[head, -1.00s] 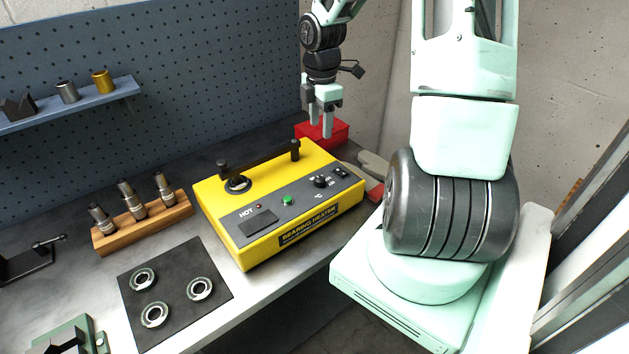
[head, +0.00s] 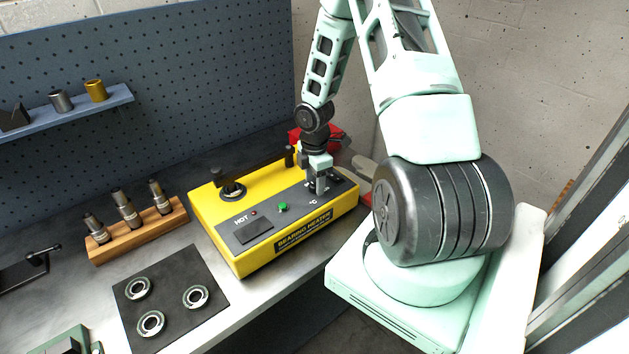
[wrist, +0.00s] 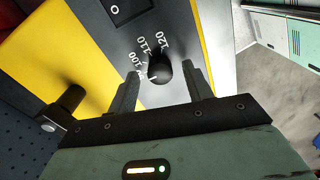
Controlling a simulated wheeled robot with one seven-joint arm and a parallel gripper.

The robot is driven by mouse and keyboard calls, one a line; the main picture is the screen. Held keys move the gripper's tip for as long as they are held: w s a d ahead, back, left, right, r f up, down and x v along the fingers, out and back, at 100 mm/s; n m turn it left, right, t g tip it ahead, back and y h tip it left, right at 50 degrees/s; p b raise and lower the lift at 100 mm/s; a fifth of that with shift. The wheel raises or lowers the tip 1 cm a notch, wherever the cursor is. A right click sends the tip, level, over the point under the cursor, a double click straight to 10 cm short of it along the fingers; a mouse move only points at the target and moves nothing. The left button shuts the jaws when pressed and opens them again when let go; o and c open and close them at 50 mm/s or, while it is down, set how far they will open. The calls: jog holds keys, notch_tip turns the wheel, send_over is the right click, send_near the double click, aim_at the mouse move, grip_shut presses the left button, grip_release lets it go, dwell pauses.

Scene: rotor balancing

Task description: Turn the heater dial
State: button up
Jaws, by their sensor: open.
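The yellow bearing heater (head: 222,228) stands on the bench with its dark control panel facing up. In the wrist view its black heater dial (wrist: 160,72) sits between my two fingers, with printed numbers such as 100, 110 and 120 around it. My gripper (head: 320,190) points down at the panel and hides the dial in the head view. In the wrist view my gripper (wrist: 162,85) is open, its fingers on either side of the dial with gaps showing. I cannot tell exactly how low the fingertips are.
A green button (head: 283,207) and red lamp (head: 254,213) are on the panel. A red box (head: 298,136) stands behind. A wooden peg rack (head: 138,232) and a mat with bearings (head: 180,317) are left.

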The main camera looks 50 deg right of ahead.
jog(key=shift+f, duration=0.4)
jog(key=shift+c, duration=0.2)
jog(key=c, duration=0.9)
jog(key=m, duration=0.4)
jog(key=shift+b, duration=0.3)
jog(key=shift+m, duration=1.8)
jog(key=shift+r, duration=0.1)
